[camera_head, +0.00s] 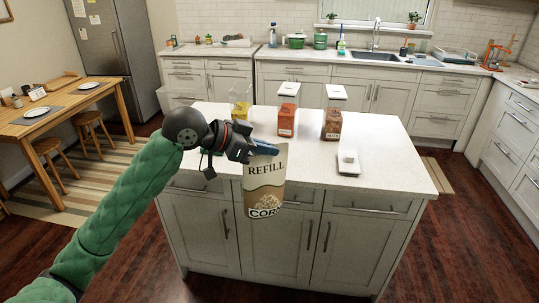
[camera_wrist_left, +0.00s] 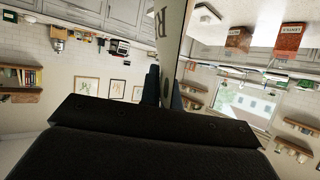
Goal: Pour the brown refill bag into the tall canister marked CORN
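The brown and white refill bag (camera_head: 265,185), printed REFILL and CORN, hangs upright in front of the island's near edge. My left gripper (camera_head: 262,148) is shut on its top edge. In the left wrist view the bag (camera_wrist_left: 172,40) is between the two fingers (camera_wrist_left: 165,92). A clear canister with yellow contents (camera_head: 241,101) stands on the island behind my gripper, apart from the bag. Its lower part is hidden by my gripper, and I cannot read a CORN mark on it. My right gripper is in neither view.
A red-filled canister (camera_head: 287,112) and a brown-filled canister (camera_head: 332,115), both with white tops, stand farther right on the island (camera_head: 390,160). The island's right side is clear.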

